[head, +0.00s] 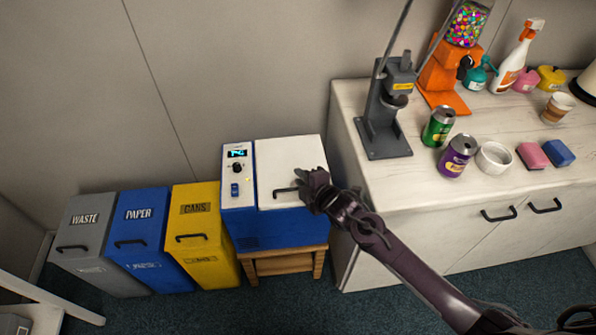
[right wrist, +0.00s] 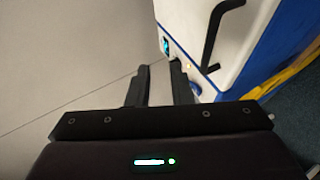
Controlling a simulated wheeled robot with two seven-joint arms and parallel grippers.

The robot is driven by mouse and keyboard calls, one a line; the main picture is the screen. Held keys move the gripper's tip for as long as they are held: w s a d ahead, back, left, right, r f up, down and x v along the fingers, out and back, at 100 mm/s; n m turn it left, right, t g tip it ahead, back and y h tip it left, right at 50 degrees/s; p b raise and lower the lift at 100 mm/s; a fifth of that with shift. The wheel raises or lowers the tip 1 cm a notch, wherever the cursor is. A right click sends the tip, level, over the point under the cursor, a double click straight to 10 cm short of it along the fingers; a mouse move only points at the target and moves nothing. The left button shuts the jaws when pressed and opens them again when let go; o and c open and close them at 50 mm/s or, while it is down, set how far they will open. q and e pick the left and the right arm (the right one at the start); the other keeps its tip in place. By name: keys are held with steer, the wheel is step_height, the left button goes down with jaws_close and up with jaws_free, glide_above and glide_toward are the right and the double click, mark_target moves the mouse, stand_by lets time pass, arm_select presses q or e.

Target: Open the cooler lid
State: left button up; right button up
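The cooler (head: 270,228) is a blue box with a white lid (head: 290,158) and a control panel (head: 238,178) on its left. The lid looks shut. A black handle (head: 284,191) is at the lid's front edge; it also shows in the right wrist view (right wrist: 211,40). My right gripper (head: 306,186) is just right of the handle. In the right wrist view its two fingers (right wrist: 159,67) are apart with nothing between them, and the handle lies to their right, outside the gap. Contact with the lid cannot be told. My left gripper is not in view.
The cooler stands on a low wooden stand (head: 284,262). Waste (head: 92,215), paper (head: 143,201) and cans (head: 196,197) bins are to its left. A counter (head: 420,195) with cans, a press (head: 385,120) and other items stands close on the right. Wall is behind.

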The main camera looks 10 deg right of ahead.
steer(key=shift+p+v, duration=0.95)
steer(key=shift+v, duration=0.4)
